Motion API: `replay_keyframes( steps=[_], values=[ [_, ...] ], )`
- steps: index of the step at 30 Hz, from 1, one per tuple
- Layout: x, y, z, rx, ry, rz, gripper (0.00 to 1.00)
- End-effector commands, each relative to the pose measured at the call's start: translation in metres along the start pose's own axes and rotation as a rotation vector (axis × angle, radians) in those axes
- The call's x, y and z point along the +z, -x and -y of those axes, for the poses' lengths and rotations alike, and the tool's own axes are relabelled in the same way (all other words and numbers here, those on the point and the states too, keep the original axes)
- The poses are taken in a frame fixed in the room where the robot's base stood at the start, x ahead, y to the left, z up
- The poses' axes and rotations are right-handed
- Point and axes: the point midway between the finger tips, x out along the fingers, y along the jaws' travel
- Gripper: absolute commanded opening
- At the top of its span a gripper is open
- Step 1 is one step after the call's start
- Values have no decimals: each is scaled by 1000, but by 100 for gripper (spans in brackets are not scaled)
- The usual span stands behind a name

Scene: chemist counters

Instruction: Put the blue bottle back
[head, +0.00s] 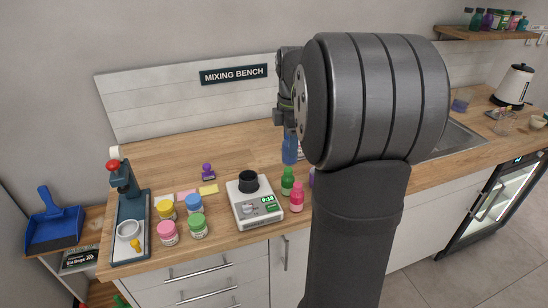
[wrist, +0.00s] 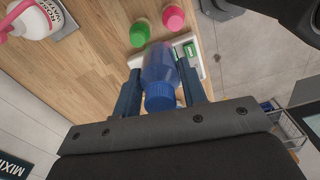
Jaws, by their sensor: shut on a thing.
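The blue bottle (wrist: 160,66) is between the two fingers of my gripper (wrist: 161,90), which is shut on it; its ribbed blue cap faces the wrist camera. In the head view the blue bottle (head: 290,148) shows below my gripper (head: 289,122), behind the green bottle, partly hidden by my arm. I cannot tell whether its base touches the counter. A green bottle (head: 287,181) and a pink bottle (head: 297,197) stand on the wooden counter beside the scale. Their green cap (wrist: 140,34) and pink cap (wrist: 173,17) show beyond the blue bottle in the wrist view.
A white scale (head: 256,212) bears a black cup. Several lidded jars, such as a pink one (head: 168,233), stand left of it near a press (head: 128,205). A rose water bottle (wrist: 32,20) stands in the wrist view. A shelf (head: 490,34) at upper right holds several bottles.

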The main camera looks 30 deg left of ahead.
Motion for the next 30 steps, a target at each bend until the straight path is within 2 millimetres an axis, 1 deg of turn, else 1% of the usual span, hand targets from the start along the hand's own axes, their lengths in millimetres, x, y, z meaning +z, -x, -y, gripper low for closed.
replay_keyframes(
  steps=[1, 6, 9, 12, 13, 16, 24, 27, 30],
  values=[
    [12, -5, -5, -4, -6, 0, 11],
    [54, -26, -26, -7, -13, 0, 11],
    [75, -36, -35, -6, -15, 0, 11],
    [87, -43, -41, -7, -16, 0, 11],
    [88, -45, -43, -6, -15, 0, 11],
    [81, -55, -52, -7, -12, 0, 11],
    [32, -92, -88, -9, -10, 0, 11],
    [17, -103, -101, -7, -11, 0, 11],
    [7, -111, -109, -6, -12, 0, 11]
  ],
)
